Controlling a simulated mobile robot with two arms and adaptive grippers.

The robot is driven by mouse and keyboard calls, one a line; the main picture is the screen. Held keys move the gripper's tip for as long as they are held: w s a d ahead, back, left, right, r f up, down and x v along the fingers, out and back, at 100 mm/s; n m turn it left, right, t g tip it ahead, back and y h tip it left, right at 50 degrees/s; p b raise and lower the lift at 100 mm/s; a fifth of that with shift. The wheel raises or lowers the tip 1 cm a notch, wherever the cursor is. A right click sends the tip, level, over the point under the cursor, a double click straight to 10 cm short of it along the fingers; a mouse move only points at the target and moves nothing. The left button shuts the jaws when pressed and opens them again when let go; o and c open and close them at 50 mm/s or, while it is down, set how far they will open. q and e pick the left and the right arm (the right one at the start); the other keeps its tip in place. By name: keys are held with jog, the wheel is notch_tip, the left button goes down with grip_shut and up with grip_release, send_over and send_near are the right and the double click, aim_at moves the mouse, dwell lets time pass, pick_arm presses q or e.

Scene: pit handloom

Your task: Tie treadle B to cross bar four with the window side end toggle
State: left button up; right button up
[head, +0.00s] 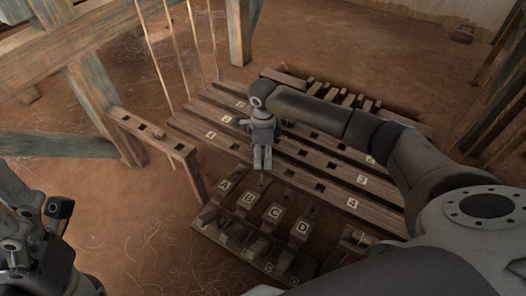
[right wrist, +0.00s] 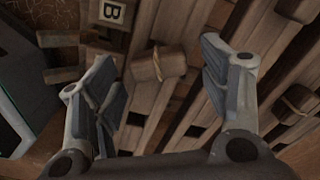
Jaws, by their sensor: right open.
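Treadle B (head: 248,199) is a dark board with a white letter tag, between treadles A and C; its tag (right wrist: 112,13) shows at the top of the right wrist view. Cross bar four (head: 330,195) is the nearest numbered slotted bar, tagged 4 at both ends. My right gripper (head: 263,167) points down over the near bars, above the treadles. In the right wrist view its fingers are apart, with a cord-wrapped wooden toggle (right wrist: 160,65) between them, apparently untouched. Which end toggle this is I cannot tell. My left gripper (head: 40,225) is at the lower left, its jaws unclear.
Treadles A (head: 223,184), C (head: 274,212) and D (head: 302,227) flank treadle B. Another cord-wrapped toggle (right wrist: 296,102) lies to the right in the wrist view. A slotted wooden rail (head: 150,137) and upright cords stand at left. Bare earth floor surrounds the bars.

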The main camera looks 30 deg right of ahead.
aim_at(263, 154)
notch_tip(263, 154, up, 12)
dwell(0.5)
dwell(0.4)
